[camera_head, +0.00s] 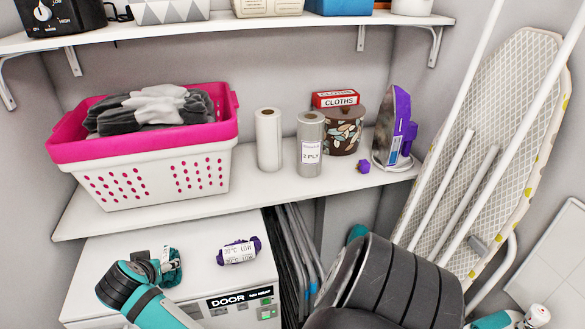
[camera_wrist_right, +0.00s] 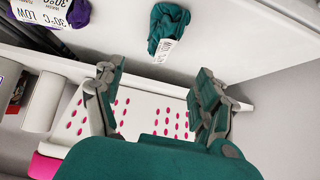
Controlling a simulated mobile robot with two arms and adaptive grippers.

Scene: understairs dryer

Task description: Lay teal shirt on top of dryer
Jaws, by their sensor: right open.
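The teal shirt (camera_wrist_right: 168,28) is a small crumpled dark-teal bundle with a white label. It rests on the white dryer (camera_head: 105,250) top, left of a purple bundle (camera_head: 250,244) in the head view, where it shows small (camera_head: 173,268) and partly crowded by my arm. My right gripper (camera_wrist_right: 156,88) is open and empty in the right wrist view, its two fingers spread wide. The shirt lies beyond the fingers, apart from them. In the head view a teal-and-dark wrist of mine reaches in front of the shirt. My left gripper is not in view.
A white shelf (camera_head: 215,203) above the dryer holds a pink-and-white basket (camera_head: 150,178) of grey cloths, two rolls, a tin and a purple iron (camera_head: 395,125). An ironing board (camera_head: 500,130) leans at right. Folded racks stand beside the dryer. The dryer's back left is clear.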

